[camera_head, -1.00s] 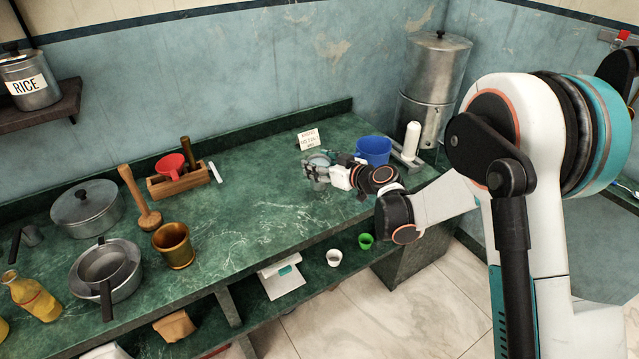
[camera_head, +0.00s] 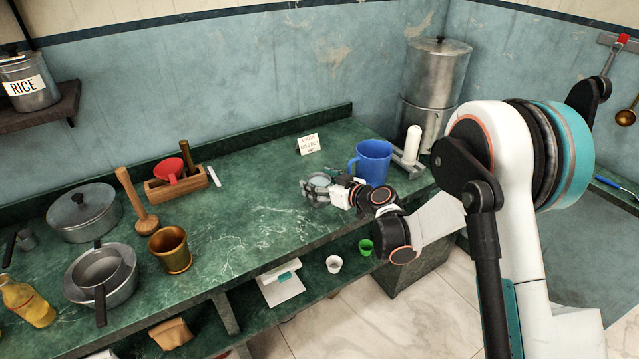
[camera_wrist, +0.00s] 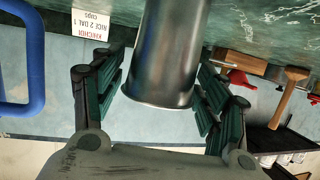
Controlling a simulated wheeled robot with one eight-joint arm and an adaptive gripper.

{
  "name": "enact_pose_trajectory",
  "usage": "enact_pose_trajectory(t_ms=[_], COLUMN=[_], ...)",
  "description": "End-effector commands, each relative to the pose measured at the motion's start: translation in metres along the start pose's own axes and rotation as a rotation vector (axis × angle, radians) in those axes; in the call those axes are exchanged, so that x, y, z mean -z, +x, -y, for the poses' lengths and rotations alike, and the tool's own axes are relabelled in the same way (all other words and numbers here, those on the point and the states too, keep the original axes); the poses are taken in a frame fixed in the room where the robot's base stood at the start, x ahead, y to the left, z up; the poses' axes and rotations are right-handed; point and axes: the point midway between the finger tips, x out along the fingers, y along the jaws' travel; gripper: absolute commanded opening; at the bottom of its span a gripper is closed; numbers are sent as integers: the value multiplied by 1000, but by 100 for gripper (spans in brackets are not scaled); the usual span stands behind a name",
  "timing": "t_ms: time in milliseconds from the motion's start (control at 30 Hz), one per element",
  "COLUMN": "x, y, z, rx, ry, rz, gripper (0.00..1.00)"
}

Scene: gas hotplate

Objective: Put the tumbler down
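The tumbler is a plain grey metal cup (camera_wrist: 163,55), seen large between the two dark green finger pads of my gripper (camera_wrist: 160,88) in the wrist view. The wrist picture is upside down, so the tumbler's rim shows low and its base runs out of the top edge. In the head view, the tumbler (camera_head: 320,180) is upright in my gripper (camera_head: 317,191) over the right part of the green counter (camera_head: 255,225). I cannot tell whether its base touches the counter.
A blue mug (camera_head: 373,161) stands close behind my gripper. A paper sign (camera_head: 308,144) stands farther back. The brass mortar (camera_head: 170,249) is left, with clear counter between. The counter's front edge is near.

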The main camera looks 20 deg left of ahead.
Motion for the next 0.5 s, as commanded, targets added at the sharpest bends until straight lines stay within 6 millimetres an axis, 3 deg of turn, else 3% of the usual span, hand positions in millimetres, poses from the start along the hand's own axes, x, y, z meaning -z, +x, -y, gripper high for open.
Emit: enact_pose_trajectory(t_ms=[400, 500], x=[4, 4], y=[-1, -13], z=[0, -1], rx=[0, -2], ry=[0, 0], rz=[0, 0], gripper=[74, 74])
